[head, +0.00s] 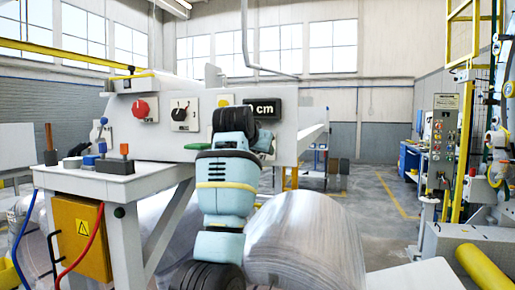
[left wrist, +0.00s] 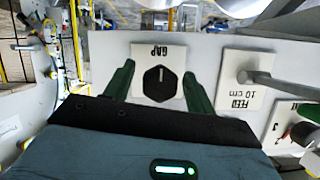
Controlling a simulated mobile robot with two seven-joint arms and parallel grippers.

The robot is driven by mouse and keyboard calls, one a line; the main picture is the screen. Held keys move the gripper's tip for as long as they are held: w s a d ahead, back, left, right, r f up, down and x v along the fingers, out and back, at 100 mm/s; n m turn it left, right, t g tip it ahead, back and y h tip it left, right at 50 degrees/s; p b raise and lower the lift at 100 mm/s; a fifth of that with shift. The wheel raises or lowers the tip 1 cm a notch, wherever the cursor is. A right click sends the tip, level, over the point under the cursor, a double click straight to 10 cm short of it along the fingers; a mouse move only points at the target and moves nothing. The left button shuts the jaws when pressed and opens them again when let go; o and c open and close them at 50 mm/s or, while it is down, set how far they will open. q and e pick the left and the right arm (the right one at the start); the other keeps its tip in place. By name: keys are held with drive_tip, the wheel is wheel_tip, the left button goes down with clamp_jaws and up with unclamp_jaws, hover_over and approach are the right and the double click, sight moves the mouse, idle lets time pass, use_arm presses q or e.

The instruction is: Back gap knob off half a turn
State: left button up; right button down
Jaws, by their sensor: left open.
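The gap knob (left wrist: 160,84) is a black hexagonal knob with a pale line pointing towards the GAP lettering. It sits on a white plate (left wrist: 149,54), seen upside down in the left wrist view. My left gripper (left wrist: 158,70) is open, with one dark green finger on each side of the knob and a visible gap to each. In the head view my left gripper (head: 234,110) is up against the control panel (head: 170,145). My right gripper is not in view.
A black display (head: 263,108) reading in cm is partly covered by my arm. Below stand a large metal coil (head: 305,240) and a side table (head: 100,178) with small levers.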

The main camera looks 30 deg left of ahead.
use_arm(q)
drive_tip(key=v, duration=0.7)
drive_tip(key=shift+s, duration=0.4)
drive_tip(key=shift+d+r, duration=0.1)
drive_tip(key=w+d+f+m+g, duration=0.1)
drive_tip(key=w+d+f, duration=0.1)
drive_tip(key=f, duration=1.7)
drive_tip(key=w+d+f+m, duration=0.1)
drive_tip(key=d+f, duration=0.2)
drive_tip(key=f, duration=1.6)
drive_tip(key=s+d+f+m+g+h, duration=0.15)
drive_tip(key=s+d+f, duration=0.25)
drive_tip(key=s+f, duration=0.75)
drive_tip(key=s+d+f+h, duration=0.25)
drive_tip(key=s+f, duration=0.55)
drive_tip(key=f, duration=0.7)
drive_tip(key=s+d+f, duration=0.3)
drive_tip(key=s, duration=0.7)
drive_tip(key=s+d+f+h, duration=0.1)
drive_tip(key=s+d+f, duration=0.2)
drive_tip(key=s, duration=0.7)
drive_tip(key=shift+s+f+g+h, duration=0.35)
drive_tip(key=shift+f+g, duration=0.1)
drive_tip(key=shift+f, duration=0.15)
